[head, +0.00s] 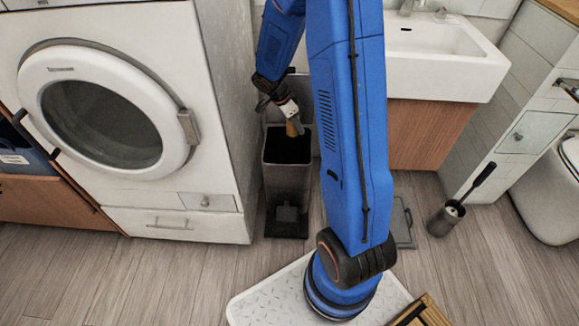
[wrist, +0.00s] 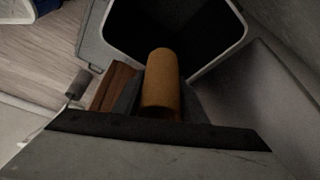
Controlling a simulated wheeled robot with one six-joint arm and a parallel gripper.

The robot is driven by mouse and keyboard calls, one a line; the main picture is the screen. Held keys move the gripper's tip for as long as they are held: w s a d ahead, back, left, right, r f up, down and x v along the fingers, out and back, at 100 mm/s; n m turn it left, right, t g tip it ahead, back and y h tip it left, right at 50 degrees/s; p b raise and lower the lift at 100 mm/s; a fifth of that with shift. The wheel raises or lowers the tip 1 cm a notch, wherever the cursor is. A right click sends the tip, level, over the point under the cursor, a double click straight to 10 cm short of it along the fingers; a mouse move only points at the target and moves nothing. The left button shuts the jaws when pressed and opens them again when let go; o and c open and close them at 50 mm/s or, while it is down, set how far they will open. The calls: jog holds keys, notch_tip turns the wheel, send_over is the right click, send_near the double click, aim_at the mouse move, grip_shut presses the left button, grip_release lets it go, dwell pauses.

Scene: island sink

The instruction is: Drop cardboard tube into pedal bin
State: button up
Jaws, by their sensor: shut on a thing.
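The cardboard tube (wrist: 161,80) is a brown cylinder held in my gripper. In the head view the tube (head: 291,130) shows small at the end of my gripper (head: 290,118), above the opening of the pedal bin. My gripper is shut on the tube; in the wrist view its fingers are mostly hidden behind the dark bar at the bottom. The pedal bin (head: 287,183) is a tall grey bin with a dark inside, its lid raised at the back. In the wrist view the bin's rim (wrist: 243,38) surrounds a dark opening just beyond the tube.
A white washing machine (head: 170,200) stands close left of the bin. A white sink (head: 440,65) over a wooden cabinet (head: 428,130) is to the right. A toilet brush holder (head: 445,219) and a white textured mat (head: 265,300) are on the floor.

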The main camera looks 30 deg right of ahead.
aim_at(296, 134)
jog(key=shift+f, duration=2.65)
jog(key=o, duration=1.1)
jog(key=v, duration=1.1)
jog(key=shift+d, duration=0.1)
jog(key=shift+a+r, duration=0.25)
jog(key=shift+r, duration=0.25)
jog(key=shift+s, duration=0.1)
